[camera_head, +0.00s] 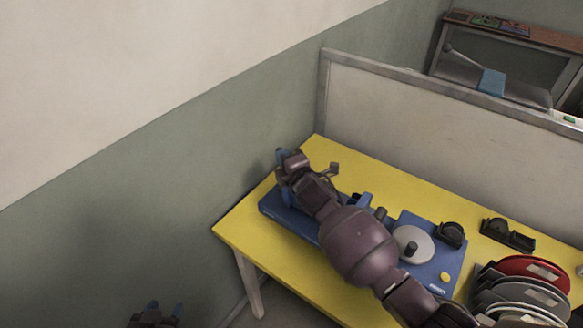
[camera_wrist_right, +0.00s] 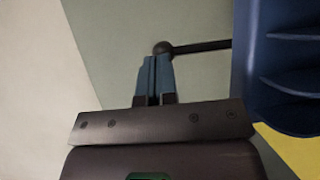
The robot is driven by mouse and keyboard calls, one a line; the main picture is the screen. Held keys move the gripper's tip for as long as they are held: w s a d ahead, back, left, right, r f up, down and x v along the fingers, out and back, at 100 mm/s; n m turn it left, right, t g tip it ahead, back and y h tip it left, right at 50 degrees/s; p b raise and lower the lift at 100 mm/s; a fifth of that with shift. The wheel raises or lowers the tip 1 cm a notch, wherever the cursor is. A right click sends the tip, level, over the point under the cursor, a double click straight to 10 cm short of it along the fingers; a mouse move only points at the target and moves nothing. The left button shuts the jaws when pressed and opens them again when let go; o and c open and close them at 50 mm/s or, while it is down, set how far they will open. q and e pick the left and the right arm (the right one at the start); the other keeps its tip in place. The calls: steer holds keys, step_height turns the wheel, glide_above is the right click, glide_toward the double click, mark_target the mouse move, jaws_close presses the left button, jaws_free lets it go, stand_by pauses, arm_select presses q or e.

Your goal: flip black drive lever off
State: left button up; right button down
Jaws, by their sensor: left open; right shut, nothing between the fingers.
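The black lever, a rod ending in a round knob (camera_wrist_right: 163,48), shows in the right wrist view and runs right to the blue machine body (camera_wrist_right: 250,70). My right gripper (camera_wrist_right: 154,62) is shut and empty, its blue fingertips at the knob; I cannot tell whether they touch it. In the head view my right gripper (camera_head: 282,154) is at the far left end of the blue machine (camera_head: 270,207), and my arm hides much of that machine. The lever cannot be made out there. My left gripper (camera_head: 164,308) is open, low at the bottom left, away from the table.
The yellow table (camera_head: 236,228) stands beside the wall. A grey disc (camera_head: 424,245) with a black knob and black brackets (camera_head: 507,235) are to the right. Red and grey discs (camera_head: 527,267) stand in a rack at the right. A grey partition (camera_head: 420,110) borders the table's back.

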steer(key=w+a+f+g, duration=0.1)
steer(key=w+a, duration=0.3)
steer(key=a, duration=0.1)
steer(key=shift+a+n, duration=0.15)
steer(key=shift+n, duration=0.15)
stand_by(0.5)
